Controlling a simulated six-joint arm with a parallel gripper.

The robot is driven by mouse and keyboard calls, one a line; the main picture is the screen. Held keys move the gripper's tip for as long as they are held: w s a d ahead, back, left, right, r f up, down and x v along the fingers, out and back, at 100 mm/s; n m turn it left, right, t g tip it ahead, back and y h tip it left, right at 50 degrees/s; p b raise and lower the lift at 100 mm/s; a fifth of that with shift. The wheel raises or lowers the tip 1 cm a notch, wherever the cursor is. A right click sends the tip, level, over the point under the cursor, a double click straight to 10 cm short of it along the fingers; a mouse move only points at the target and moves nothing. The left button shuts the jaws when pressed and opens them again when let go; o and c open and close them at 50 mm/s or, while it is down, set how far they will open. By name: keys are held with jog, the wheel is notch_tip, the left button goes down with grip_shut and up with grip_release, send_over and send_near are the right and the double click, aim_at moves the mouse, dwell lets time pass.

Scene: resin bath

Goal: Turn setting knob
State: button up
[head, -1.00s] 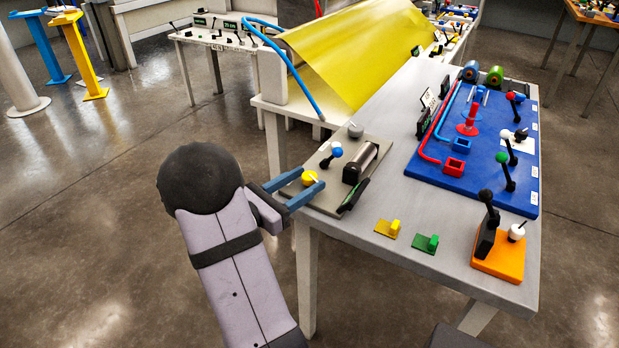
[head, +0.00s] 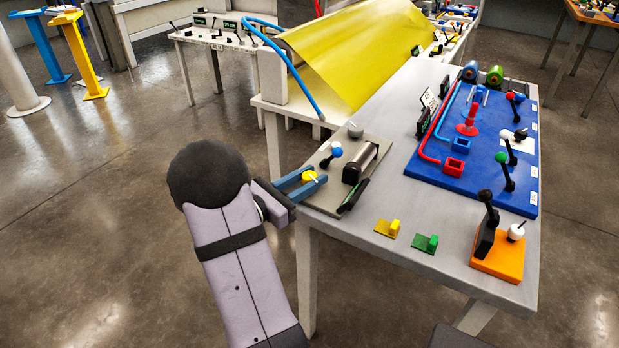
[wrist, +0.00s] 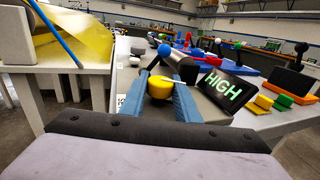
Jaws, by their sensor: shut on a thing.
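The yellow setting knob (head: 309,177) with a white pointer sits on a grey panel (head: 325,200) at the near left corner of the table. My gripper (head: 311,179) has its blue fingers on either side of the knob, shut on it. In the wrist view the yellow knob (wrist: 160,88) is between the two fingertips, and its white pointer slants across the top. A dark display (wrist: 228,91) beside it reads "HIGH" in green.
Yellow (head: 388,228) and green (head: 426,243) small blocks lie to the right. A blue board (head: 480,150) with levers is farther right.

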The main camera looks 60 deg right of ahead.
jog(key=shift+m+g+y+p, duration=0.4)
jog(key=shift+m+g+y, duration=0.4)
jog(key=shift+m+g, duration=0.8)
jog(key=shift+n+g, duration=0.3)
jog(key=o, duration=1.1)
jog(key=shift+c, duration=0.2)
jog(key=shift+v, duration=3.65)
